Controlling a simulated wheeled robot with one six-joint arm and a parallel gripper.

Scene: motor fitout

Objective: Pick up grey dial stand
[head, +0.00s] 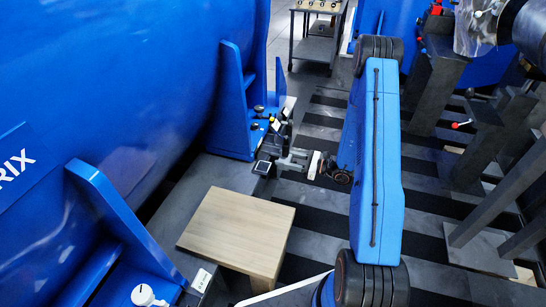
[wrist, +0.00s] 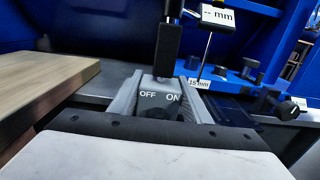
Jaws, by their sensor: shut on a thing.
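The grey dial stand (wrist: 158,98) shows in the wrist view as a grey block marked OFF and ON, with a dark upright post (wrist: 167,52) above it. A dial with a "-- mm" display (wrist: 217,16) and a thin probe is at the top right of the post. My gripper (wrist: 160,105) has its two grey fingers on either side of the block and is shut on it. In the head view my gripper (head: 284,161) is beside the blue bracket's ledge, and the stand is mostly hidden there. I cannot tell whether the base touches the ledge.
A wooden-topped table (head: 237,228) stands close to my gripper in the head view. The ledge by the blue bracket (head: 236,115) holds several small knobs and a "15 mm" label (wrist: 199,83). Dark machine posts (head: 432,90) stand at the right. Striped floor lies between.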

